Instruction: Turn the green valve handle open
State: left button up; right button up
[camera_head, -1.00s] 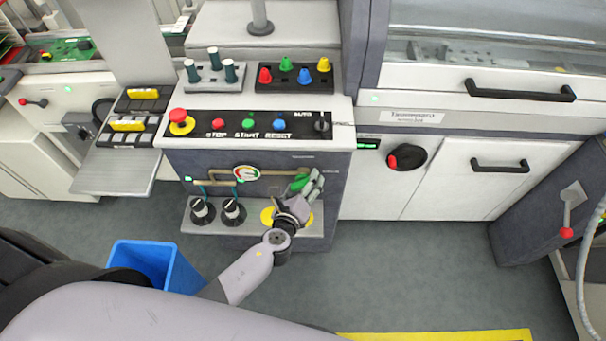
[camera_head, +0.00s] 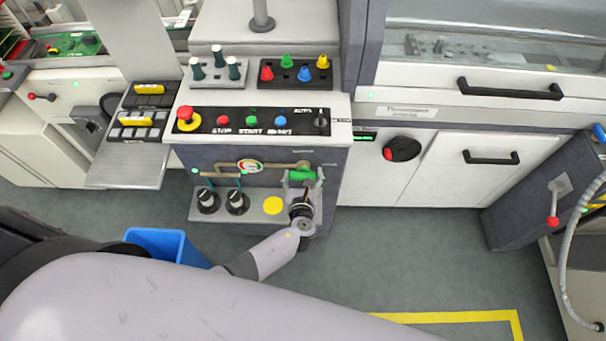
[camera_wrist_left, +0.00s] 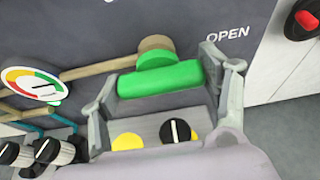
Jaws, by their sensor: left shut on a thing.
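The green valve handle (camera_head: 301,174) is on the front of the grey cabinet, at the right end of a tan pipe. In the left wrist view the green handle (camera_wrist_left: 160,79) lies roughly level between my fingers, below and left of the printed word OPEN (camera_wrist_left: 228,33). My left gripper (camera_head: 303,182) reaches up from below and is shut on the handle; in the left wrist view its fingers (camera_wrist_left: 163,85) flank the handle's two ends. My right gripper is not in view.
A round gauge (camera_head: 249,166) and black knobs (camera_head: 237,202) are left of the handle. A shelf with a yellow disc (camera_head: 273,205) lies below. A control panel (camera_head: 252,122) is above. A blue bin (camera_head: 165,246) stands on the floor at left.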

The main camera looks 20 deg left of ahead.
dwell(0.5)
pick_arm(q)
jog(key=o, duration=1.2)
jog(key=shift+c, duration=0.2)
jog(key=shift+s, duration=0.2)
jog(key=v, duration=1.1)
jog(key=shift+s+d, duration=0.2)
jog(key=shift+s, duration=0.05)
